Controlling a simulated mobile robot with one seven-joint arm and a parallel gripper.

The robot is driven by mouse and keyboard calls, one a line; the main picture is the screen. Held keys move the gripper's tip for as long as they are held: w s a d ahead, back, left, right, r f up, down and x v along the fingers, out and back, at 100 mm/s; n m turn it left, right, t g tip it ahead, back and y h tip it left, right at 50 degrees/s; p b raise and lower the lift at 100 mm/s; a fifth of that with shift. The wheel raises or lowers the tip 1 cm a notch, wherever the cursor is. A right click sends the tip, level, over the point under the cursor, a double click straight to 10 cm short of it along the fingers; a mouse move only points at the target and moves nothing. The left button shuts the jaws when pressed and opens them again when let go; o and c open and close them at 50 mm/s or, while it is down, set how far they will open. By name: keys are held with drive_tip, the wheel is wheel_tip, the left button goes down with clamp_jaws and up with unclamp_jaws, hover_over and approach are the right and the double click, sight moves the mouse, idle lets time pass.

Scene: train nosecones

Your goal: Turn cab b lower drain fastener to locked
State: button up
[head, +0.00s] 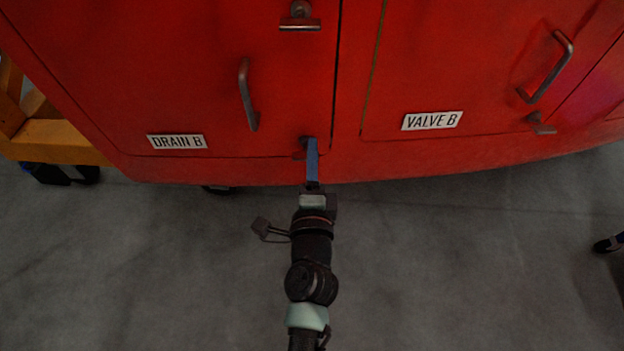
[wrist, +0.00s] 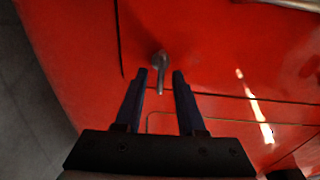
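The lower drain fastener (wrist: 160,66) is a small grey metal handle on the red cab front. In the wrist view its lever points down the picture, towards my gripper. In the head view the fastener (head: 303,141) sits at the lower right corner of the DRAIN B door (head: 180,90), mostly hidden by my gripper (head: 311,143). In the wrist view my gripper (wrist: 160,74) is open, with one dark blue finger on each side of the lever. Gaps show on both sides, so neither finger appears to touch it.
The upper fastener (head: 300,20) lies crosswise above, and a curved door handle (head: 247,94) is at left. The VALVE B door (head: 480,80) with its own handle and fastener (head: 541,124) is at right. A yellow frame (head: 60,140) stands at far left. The grey floor is open below.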

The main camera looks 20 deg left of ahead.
drive_tip(key=b+v, duration=0.2)
drive_tip(key=v, duration=1)
drive_tip(key=shift+s, duration=0.2)
drive_tip(key=shift+d, duration=0.1)
drive_tip(key=w+d+r+n+t, duration=0.15)
drive_tip(key=r+n, duration=0.25)
drive_tip(key=r, duration=0.5)
drive_tip(key=w+r+n+t+y, duration=0.1)
drive_tip(key=w+r+n+t, duration=0.15)
drive_tip(key=r, duration=0.75)
drive_tip(key=w+r+n+t, duration=0.1)
drive_tip(key=w+r+n, duration=0.25)
drive_tip(key=r, duration=0.55)
drive_tip(key=s+d+r+n+t+h, duration=0.1)
drive_tip(key=s+d+r+t+h, duration=0.15)
drive_tip(key=r, duration=0.55)
drive_tip(key=s+d+r+n+t+h, duration=0.1)
drive_tip(key=s+d+r+n+h, duration=0.2)
drive_tip(key=r, duration=0.4)
drive_tip(key=s+d+r+t+h, duration=0.2)
drive_tip(key=s+d+r, duration=0.15)
drive_tip(key=r, duration=0.45)
wheel_tip(320, 180, up, 34)
drive_tip(key=p, duration=3.6)
drive_tip(key=shift+w, duration=0.35)
drive_tip(key=shift+r, duration=0.15)
